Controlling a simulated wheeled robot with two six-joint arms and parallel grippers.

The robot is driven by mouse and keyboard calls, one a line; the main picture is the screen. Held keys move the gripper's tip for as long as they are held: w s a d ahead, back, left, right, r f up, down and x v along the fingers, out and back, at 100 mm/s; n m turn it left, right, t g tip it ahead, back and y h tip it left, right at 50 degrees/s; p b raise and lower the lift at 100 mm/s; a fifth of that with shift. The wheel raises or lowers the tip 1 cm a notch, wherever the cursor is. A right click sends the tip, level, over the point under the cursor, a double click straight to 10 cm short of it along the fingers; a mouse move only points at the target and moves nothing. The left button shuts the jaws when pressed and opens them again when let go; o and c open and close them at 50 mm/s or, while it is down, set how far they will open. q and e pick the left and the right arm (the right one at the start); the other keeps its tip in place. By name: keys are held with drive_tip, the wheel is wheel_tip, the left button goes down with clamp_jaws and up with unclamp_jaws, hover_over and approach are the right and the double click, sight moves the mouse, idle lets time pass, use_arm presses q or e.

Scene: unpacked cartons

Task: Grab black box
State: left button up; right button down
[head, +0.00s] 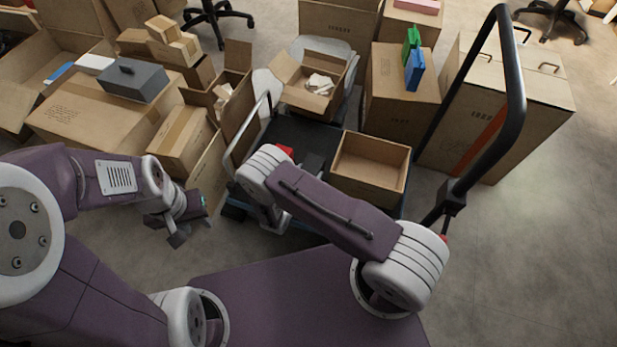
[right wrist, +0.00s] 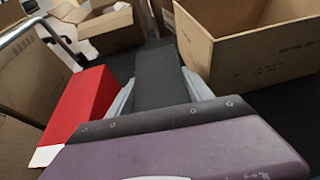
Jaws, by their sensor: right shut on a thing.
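The black box (right wrist: 160,72) stands between the fingers of my right gripper (right wrist: 163,92) in the right wrist view, one pale finger against each side. The gripper is shut on it. In the head view a dark piece of the box (head: 314,163) shows behind my right forearm, above the black cart deck. My right gripper is mostly hidden there by my own arm. My left gripper (head: 188,229) hangs empty over the floor at the left, its fingers apart, away from the black box.
A red box (right wrist: 82,105) is close left of the black box. An open carton (head: 369,165) stands right on the cart; another open carton (head: 310,95) is behind. A cart handle (head: 512,80) rises at right. A grey box (head: 136,80) lies on a left carton.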

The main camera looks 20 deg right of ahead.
wheel_tip(320, 180, up, 10)
drive_tip(key=p, duration=0.5)
drive_tip(key=shift+p, duration=0.4)
